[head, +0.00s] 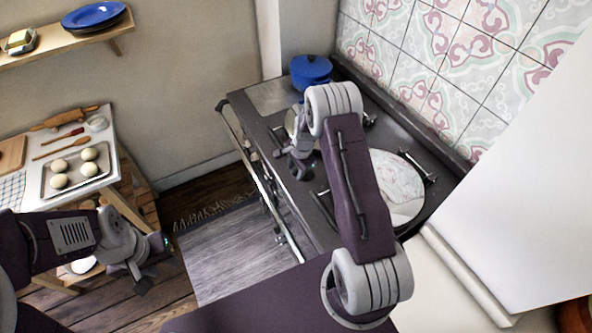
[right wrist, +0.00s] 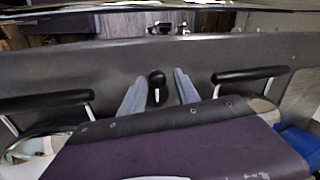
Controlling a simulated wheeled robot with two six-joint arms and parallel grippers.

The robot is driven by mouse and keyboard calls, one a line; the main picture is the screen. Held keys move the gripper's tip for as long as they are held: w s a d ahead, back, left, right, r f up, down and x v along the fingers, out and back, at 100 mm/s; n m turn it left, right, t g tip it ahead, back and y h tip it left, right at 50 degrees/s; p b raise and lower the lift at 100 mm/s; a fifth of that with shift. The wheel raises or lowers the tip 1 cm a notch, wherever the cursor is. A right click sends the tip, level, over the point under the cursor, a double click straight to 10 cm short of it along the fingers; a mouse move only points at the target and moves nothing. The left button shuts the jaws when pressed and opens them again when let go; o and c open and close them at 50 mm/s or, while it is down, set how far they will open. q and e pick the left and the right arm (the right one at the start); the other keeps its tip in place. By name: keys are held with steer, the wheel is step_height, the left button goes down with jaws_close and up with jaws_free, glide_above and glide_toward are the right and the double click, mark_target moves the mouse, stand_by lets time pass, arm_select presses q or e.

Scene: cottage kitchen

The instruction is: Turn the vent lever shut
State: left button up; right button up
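The vent lever (right wrist: 157,84), a black knob on a short pale stem, shows in the right wrist view at the cooker top. My right gripper (right wrist: 158,88) is open, with one finger on each side of the lever; I cannot tell whether either touches it. In the head view my right gripper (head: 301,168) is over the dark range cooker (head: 262,128), and the lever is hidden or too small to make out there. My left gripper (head: 155,264) is open and empty, low at the left, well away from the cooker.
Black lid handles (right wrist: 250,74) lie on both sides of the lever. A round lid (head: 402,185) and a blue pot (head: 311,70) are on the cooker. A tray of dough balls (head: 76,173) stands on a side table at the left.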

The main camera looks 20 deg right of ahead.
mark_target(299, 183)
steer(key=shift+s, duration=0.1)
steer(key=shift+r, duration=0.4)
step_height(299, 183, up, 8)
steer(key=s+b, duration=0.1)
steer(key=b, duration=0.1)
steer(key=shift+s+d, duration=0.2)
steer(key=shift+s, duration=0.1)
